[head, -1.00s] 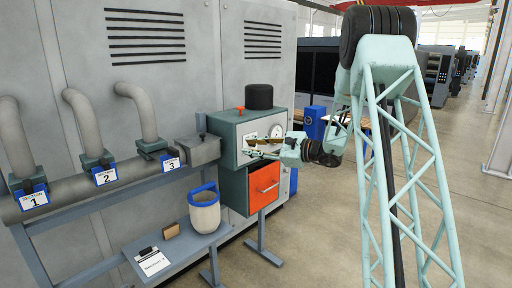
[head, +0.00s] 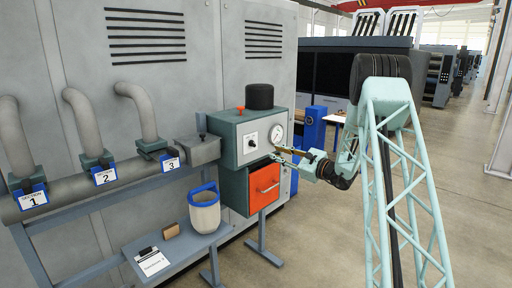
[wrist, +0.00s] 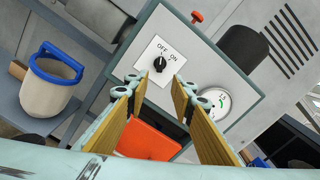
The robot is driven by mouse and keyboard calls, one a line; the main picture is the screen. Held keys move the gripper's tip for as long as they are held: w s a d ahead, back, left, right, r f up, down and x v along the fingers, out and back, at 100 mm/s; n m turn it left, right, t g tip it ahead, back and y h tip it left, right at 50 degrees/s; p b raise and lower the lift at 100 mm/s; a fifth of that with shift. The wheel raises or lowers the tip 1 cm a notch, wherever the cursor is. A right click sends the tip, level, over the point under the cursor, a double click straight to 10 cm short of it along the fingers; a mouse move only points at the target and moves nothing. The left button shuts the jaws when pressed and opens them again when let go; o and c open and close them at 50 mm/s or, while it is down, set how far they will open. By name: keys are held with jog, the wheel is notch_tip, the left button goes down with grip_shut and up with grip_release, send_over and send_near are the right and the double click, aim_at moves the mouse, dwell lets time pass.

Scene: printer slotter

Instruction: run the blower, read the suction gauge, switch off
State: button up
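The blower box (head: 228,130) is a teal cabinet with a grey front. Its white OFF/ON plate carries a black rotary knob (head: 252,142); it also shows in the wrist view (wrist: 160,64). I cannot tell for sure which word the knob points at. The round suction gauge (head: 277,131) is right of the knob; in the wrist view (wrist: 210,108) a green mark shows on its dial, but the reading is too small to make out. My gripper (head: 281,153) is in front of the box, lower right of the knob. In the wrist view (wrist: 157,90) its fingers are apart, with nothing between them.
An orange drawer (head: 264,187) sits under the panel, and a red button (head: 240,109) is on top beside a black cylinder (head: 259,96). A blue-rimmed bucket (head: 204,215) stands on the shelf. Pipes with numbered labels run left. Open floor is to the right.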

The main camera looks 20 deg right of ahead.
aim_at(255, 145)
jog(key=shift+b+x, duration=0.35)
jog(key=shift+x, duration=6.6)
grip_shut()
